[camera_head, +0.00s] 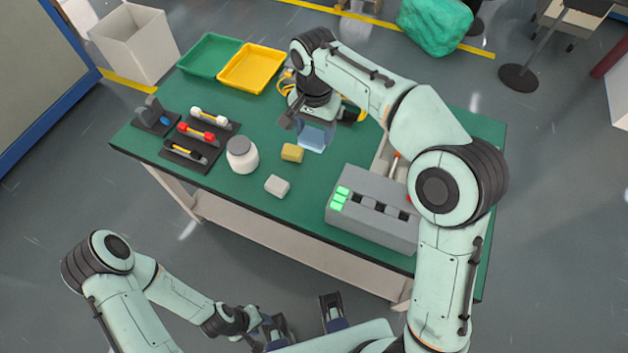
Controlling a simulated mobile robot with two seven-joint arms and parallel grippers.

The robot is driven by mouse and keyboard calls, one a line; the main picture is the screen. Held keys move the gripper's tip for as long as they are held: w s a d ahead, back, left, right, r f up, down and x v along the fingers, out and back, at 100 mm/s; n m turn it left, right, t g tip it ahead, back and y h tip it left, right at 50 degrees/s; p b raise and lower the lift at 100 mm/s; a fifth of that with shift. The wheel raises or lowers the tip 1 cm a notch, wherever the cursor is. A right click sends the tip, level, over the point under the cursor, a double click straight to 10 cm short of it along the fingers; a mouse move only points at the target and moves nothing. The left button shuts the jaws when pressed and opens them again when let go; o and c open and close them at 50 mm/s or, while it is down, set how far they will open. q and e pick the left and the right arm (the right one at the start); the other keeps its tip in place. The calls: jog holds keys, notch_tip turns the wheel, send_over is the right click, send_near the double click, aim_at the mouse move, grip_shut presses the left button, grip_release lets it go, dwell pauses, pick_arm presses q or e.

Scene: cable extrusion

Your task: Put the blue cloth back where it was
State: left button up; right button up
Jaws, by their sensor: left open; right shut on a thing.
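The blue cloth (315,138) hangs below my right gripper (307,121), over the middle of the green-topped table (345,160). My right gripper is shut on its upper part. I cannot tell whether the cloth's lower edge touches the table. My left gripper (303,321) is open and empty, in front of the table and apart from it.
A yellow block (291,152), a white block (277,186) and a white jar (242,154) stand left of the cloth. A grey machine (370,215) with green buttons is at right. Green (208,57) and yellow trays (252,69) lie at back left. Tools partly show behind my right gripper.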

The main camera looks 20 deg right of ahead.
jog(key=shift+f+b, duration=1.1)
jog(key=shift+f, duration=8.4)
jog(key=shift+f, duration=0.1)
jog(key=o, duration=0.9)
jog(key=shift+o, duration=0.2)
jog(key=shift+r, duration=0.2)
notch_tip(320, 180, up, 12)
jog(key=p, duration=0.1)
jog(key=shift+f, duration=0.1)
